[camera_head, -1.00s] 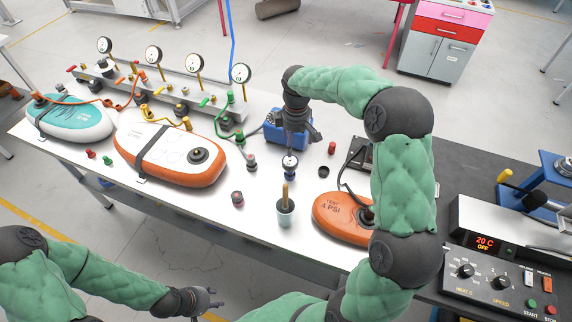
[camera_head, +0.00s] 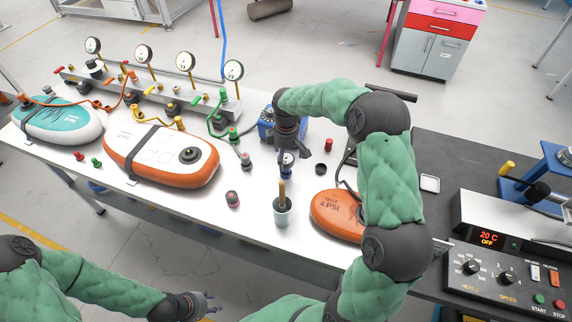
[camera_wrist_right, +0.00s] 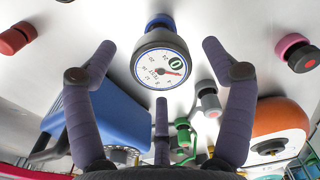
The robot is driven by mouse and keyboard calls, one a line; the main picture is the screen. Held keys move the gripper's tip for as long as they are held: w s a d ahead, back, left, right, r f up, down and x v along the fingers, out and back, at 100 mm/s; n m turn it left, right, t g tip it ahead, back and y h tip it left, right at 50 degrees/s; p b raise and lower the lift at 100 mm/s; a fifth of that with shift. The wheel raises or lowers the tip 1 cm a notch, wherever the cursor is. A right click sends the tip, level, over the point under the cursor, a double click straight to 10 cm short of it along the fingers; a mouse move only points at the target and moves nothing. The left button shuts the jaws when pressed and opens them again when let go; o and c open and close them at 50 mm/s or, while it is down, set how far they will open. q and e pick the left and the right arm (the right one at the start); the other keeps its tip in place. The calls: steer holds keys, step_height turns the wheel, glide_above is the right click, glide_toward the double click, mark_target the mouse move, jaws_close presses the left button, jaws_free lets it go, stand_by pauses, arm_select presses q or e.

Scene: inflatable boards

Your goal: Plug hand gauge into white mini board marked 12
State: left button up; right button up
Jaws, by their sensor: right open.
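The hand gauge (camera_wrist_right: 160,66) is a round white dial with a dark blue-grey rim, standing on the table. In the head view the gauge (camera_head: 287,168) is partly covered by my right gripper (camera_head: 288,152). In the right wrist view my right gripper (camera_wrist_right: 158,48) is open, its fingers spread around the gauge with gaps visible on both sides. A white board with an orange side (camera_head: 135,143) lies left of centre, with a dark strap and a round black valve (camera_head: 190,155); its markings are too small to read. My left gripper (camera_head: 206,303) is open and empty at the bottom, off the table.
An orange board marked 4 PSI (camera_head: 330,215) lies right of a cup with a brush (camera_head: 282,215). A teal board (camera_head: 60,122) lies far left. A gauge manifold with hoses (camera_head: 165,95) runs along the back. A blue box (camera_head: 266,122) and small coloured fittings stand near the gauge.

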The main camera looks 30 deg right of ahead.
step_height(320, 180, down, 3)
steer(key=shift+r, duration=0.15)
steer(key=c, duration=1.3)
steer(key=shift+r, duration=0.15)
